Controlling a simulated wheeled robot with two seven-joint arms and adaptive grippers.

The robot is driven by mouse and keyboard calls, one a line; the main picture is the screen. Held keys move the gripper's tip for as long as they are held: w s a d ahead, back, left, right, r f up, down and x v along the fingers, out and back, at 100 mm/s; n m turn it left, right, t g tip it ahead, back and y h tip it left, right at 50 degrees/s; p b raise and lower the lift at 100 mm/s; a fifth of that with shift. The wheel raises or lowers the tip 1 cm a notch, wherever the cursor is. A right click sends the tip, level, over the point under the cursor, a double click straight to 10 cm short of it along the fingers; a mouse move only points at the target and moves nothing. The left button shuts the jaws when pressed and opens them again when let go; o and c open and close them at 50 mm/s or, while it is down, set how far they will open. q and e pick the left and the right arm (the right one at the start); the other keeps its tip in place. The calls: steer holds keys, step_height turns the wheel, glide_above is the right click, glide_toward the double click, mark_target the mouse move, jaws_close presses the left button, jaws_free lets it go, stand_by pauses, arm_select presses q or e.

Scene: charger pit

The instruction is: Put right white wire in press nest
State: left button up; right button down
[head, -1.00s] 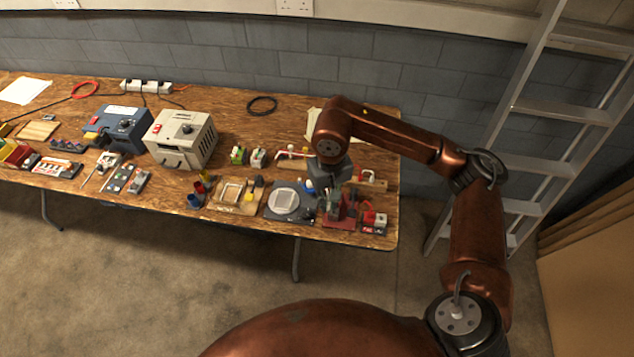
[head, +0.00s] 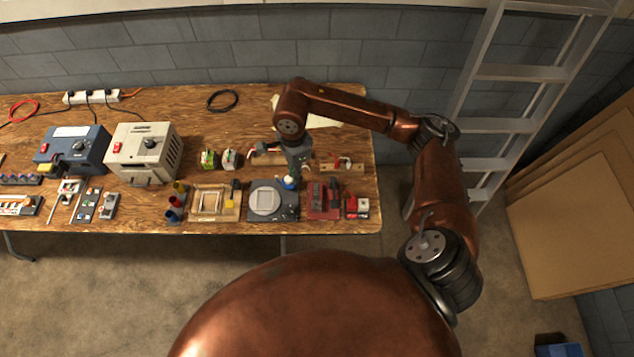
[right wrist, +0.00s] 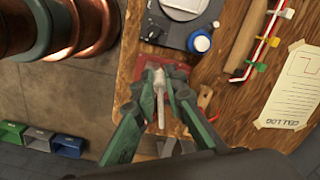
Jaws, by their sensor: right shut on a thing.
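My right gripper (head: 292,178) is over the right end of the bench, beside the blue-and-white bottle. In the right wrist view the right gripper (right wrist: 160,80) is shut on a slim white piece, the white wire (right wrist: 160,105), which lies lengthwise between the fingers. The red press fixture (head: 322,201) stands just right of the gripper in the head view. In the right wrist view its red base (right wrist: 147,62) shows partly behind the fingertips, and the nest itself is hidden. The wire looks apart from the base, though the height is hard to judge. My left gripper is not in view.
The grey plate with a round disc (head: 265,200) and the blue-and-white bottle (head: 288,184) are close by. A wooden rack with red and white wire (head: 342,164) stands behind the fixture. A small red-and-white box (head: 357,205) is at its right. The bench's front edge is near.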

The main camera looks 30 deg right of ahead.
steer(key=d+f+m+p, duration=0.1)
steer(key=f+m+p, duration=0.15)
steer(key=m, duration=0.85)
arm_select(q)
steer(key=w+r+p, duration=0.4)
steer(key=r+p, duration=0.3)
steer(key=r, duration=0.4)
arm_select(e)
steer(key=m, duration=2.2)
glide_above(317, 200)
steer(key=s+a, duration=0.1)
step_height(317, 200, down, 4)
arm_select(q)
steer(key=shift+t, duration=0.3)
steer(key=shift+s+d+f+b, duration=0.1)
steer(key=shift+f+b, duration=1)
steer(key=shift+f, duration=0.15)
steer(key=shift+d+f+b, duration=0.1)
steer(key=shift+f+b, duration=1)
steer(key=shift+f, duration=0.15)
arm_select(e)
step_height(317, 200, down, 7)
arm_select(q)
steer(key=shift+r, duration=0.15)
arm_select(e)
steer(key=shift+s, duration=0.1)
